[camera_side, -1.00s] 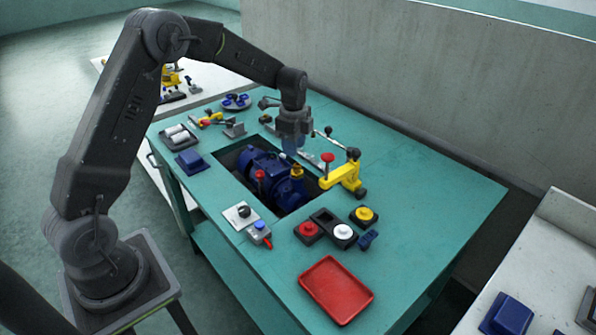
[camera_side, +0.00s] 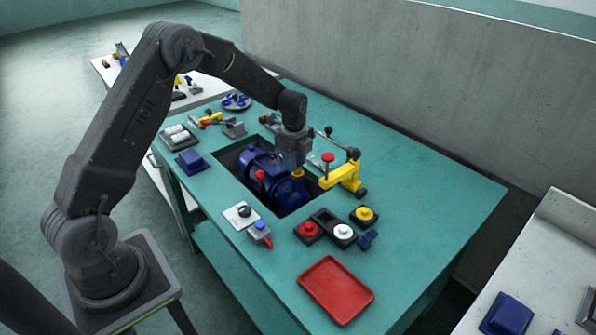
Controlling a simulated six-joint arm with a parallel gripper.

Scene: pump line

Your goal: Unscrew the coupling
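The blue pump (camera_side: 262,168) sits in a rectangular cut-out in the green table. A small brass-coloured fitting, which looks like the coupling (camera_side: 298,173), stands upright at the pump's right end. My gripper (camera_side: 297,164) points down directly over this fitting, with its fingertips at or just above the fitting's top. The fingers are small and partly merged with the fitting here, so I cannot tell whether they touch it or how far apart they are.
A yellow clamp (camera_side: 343,178) with a red knob stands close right of my gripper. A red-capped part (camera_side: 260,176) rises left of the fitting. Red, white and yellow buttons (camera_side: 343,231) and a red tray (camera_side: 336,290) lie in front. The table's right side is clear.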

